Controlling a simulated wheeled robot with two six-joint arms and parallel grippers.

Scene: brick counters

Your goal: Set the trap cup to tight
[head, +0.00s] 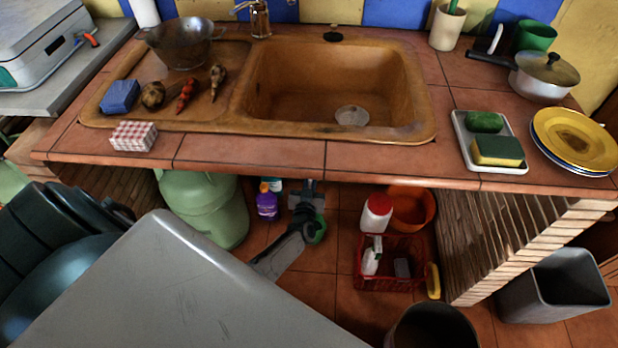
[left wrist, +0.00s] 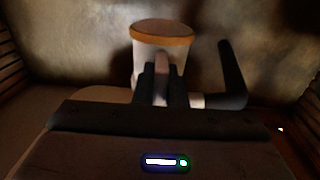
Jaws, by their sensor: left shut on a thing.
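In the left wrist view, the trap cup (left wrist: 150,52) is a pale round body with an orange-brown top. A dark bent pipe (left wrist: 232,70) stands at its right side. My left gripper (left wrist: 163,72) is in front of the cup, with its two dark fingers shut on a narrow pale tab on the cup's near side. In the head view my left gripper (head: 304,188) reaches under the counter's front edge, and the counter hides the trap cup. No marking for tight shows. My right gripper is in neither view.
A pale green gas bottle (head: 203,208) stands left of my left arm. A purple bottle (head: 266,203) is close beside the gripper. A red crate (head: 388,283) and an orange bucket (head: 412,207) are to the right. The tiled counter (head: 255,152) hangs above the gripper.

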